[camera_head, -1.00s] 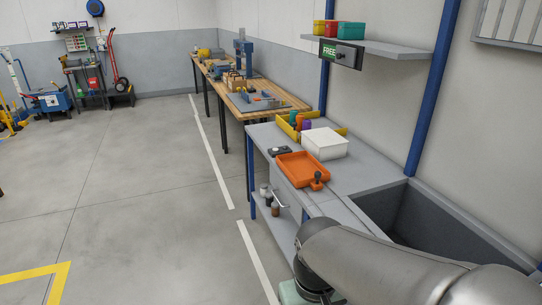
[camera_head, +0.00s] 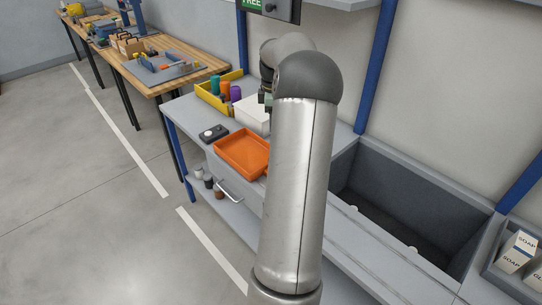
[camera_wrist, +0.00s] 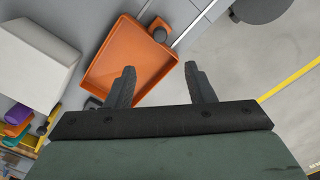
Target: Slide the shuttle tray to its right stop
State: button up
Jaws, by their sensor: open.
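The orange shuttle tray (camera_head: 241,153) is shallow and empty and sits on the grey bench, left of my arm. Its right end is hidden behind my arm in the head view. The fingers overlap the tray's edge in the picture, and I see no contact. The head view hides the fingers behind my arm.
A white box (camera_head: 252,114) and a yellow bin (camera_head: 207,97) with coloured cups stand behind the tray. A black device (camera_head: 213,133) lies left of it. A rail strip (camera_head: 375,240) runs right along the bench front, before a deep grey basin (camera_head: 400,207).

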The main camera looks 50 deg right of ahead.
notch_tip(320, 180, down, 16)
jog(key=shift+w+a+f+p, duration=0.1)
jog(key=shift+w+p, duration=0.05)
jog(key=shift+p, duration=0.95)
grip_shut()
